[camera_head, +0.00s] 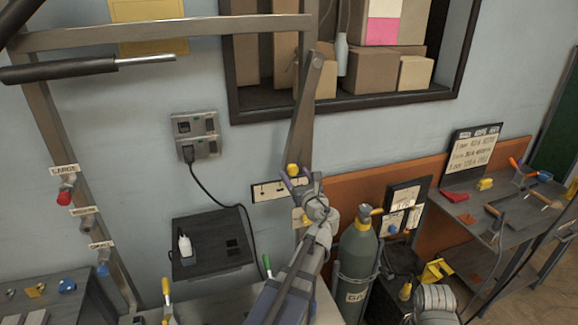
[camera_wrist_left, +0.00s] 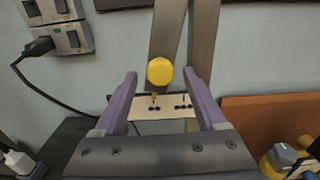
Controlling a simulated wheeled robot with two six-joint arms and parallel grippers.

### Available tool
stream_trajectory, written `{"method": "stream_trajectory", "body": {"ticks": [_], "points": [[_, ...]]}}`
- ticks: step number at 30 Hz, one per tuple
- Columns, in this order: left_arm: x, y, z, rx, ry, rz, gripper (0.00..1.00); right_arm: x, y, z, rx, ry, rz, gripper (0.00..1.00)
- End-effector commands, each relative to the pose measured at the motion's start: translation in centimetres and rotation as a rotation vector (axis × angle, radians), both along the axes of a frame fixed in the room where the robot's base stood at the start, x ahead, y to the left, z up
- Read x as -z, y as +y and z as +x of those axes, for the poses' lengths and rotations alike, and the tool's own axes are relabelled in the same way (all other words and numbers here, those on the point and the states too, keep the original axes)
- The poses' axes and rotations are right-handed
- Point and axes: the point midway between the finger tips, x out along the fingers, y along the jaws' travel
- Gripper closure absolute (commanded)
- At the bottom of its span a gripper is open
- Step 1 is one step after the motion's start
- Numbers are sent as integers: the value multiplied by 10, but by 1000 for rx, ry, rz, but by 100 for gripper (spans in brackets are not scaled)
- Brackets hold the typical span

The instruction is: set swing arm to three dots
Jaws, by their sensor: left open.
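The swing arm (camera_head: 303,120) is a grey metal bar hanging from a pivot near its top, tilted, with a yellow knob (camera_head: 293,170) at its lower end. The knob also shows in the left wrist view (camera_wrist_left: 160,71), between and ahead of the fingertips. The dot groups are too small to read surely. My left gripper (camera_head: 297,178) is open around the knob's sides, with gaps visible. My right gripper is not in view.
A gas cylinder (camera_head: 357,245) stands right of my left arm. A black shelf (camera_head: 211,262) with a white bottle is at left, under a wall socket (camera_head: 196,136) with a cable. A tool bench (camera_head: 515,205) is at far right. Open wall lies left of the plate.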

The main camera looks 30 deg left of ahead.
Motion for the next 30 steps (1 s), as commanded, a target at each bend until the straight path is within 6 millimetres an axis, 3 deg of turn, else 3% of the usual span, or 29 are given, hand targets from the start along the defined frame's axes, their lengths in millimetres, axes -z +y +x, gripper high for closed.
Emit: {"method": "stream_trajectory", "body": {"ticks": [12,21,30], "points": [[0,45,40,-1,-1,-2,27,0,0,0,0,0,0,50],[0,48,42,1,-1,-2,27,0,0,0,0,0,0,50],[0,48,41,0,-1,-2,59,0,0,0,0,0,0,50]]}}
